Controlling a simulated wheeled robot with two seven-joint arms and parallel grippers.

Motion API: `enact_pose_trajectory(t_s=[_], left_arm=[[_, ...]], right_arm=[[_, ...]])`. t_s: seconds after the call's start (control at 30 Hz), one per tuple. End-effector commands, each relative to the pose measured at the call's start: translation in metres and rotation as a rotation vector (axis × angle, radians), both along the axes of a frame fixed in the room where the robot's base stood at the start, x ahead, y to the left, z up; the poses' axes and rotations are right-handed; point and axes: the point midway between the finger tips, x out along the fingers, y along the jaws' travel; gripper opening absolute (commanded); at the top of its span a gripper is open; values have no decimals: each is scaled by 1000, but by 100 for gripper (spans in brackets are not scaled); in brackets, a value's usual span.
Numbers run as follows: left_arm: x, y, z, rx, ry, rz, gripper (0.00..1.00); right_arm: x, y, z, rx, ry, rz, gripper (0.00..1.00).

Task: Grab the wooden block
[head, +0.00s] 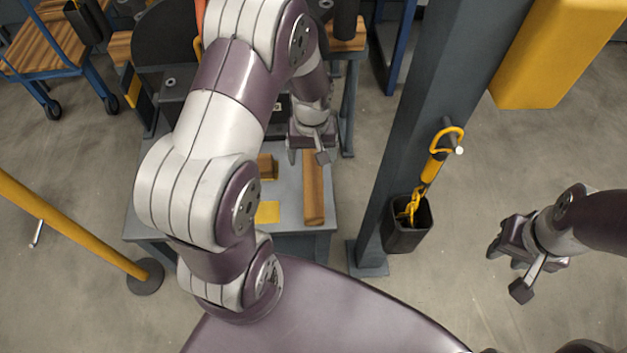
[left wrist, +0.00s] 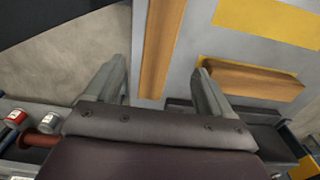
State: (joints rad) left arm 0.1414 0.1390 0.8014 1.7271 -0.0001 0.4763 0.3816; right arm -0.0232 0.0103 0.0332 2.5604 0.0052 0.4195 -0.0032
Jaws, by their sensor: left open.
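A long wooden bar (head: 314,190) lies on the grey table at its right side. A shorter wooden block (head: 267,167) lies to its left, partly hidden by my left arm. My left gripper (head: 308,156) is open above the far end of the long bar. In the left wrist view, the bar (left wrist: 160,45) runs between the open fingers, and I cannot tell how far below them it is. The shorter block (left wrist: 255,80) lies beyond the right finger, which overlaps its end. My right gripper (head: 506,272) is open and empty, over the floor at the right.
The grey table (head: 287,185) has a yellow patch (head: 267,212) near its front. A dark post (head: 425,110) with a bin (head: 408,228) stands right of the table. A yellow rail (head: 75,228) is at the left. Open floor lies between the post and my right gripper.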

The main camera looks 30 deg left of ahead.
Motion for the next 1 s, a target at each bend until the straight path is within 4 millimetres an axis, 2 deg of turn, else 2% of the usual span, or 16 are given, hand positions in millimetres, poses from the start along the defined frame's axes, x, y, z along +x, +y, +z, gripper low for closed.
enact_pose_trajectory(t_s=[0.03, 0.1, 0.37, 0.57, 0.8, 0.97, 1.0], left_arm=[[-1, 0, -17, 0, 2, -1, 83], [0, 0, -31, 0, 0, -2, 83], [1, 0, -58, 0, -1, -4, 83], [1, 0, -95, -1, 1, -5, 83], [2, 1, -97, 1, -3, -5, 83], [2, 1, -97, 0, -2, -5, 31], [2, 1, -97, 0, -2, -5, 18]], right_arm=[[0, 0, -9, 0, 0, 0, 37], [0, 0, -14, 0, 0, 0, 37], [0, 0, -23, 0, 0, 0, 37], [0, 0, -41, 0, 0, 0, 37], [0, 0, -39, 0, 0, 0, 37], [0, 0, -39, 0, 0, 0, 37], [0, 0, -39, 0, 0, 0, 37]])
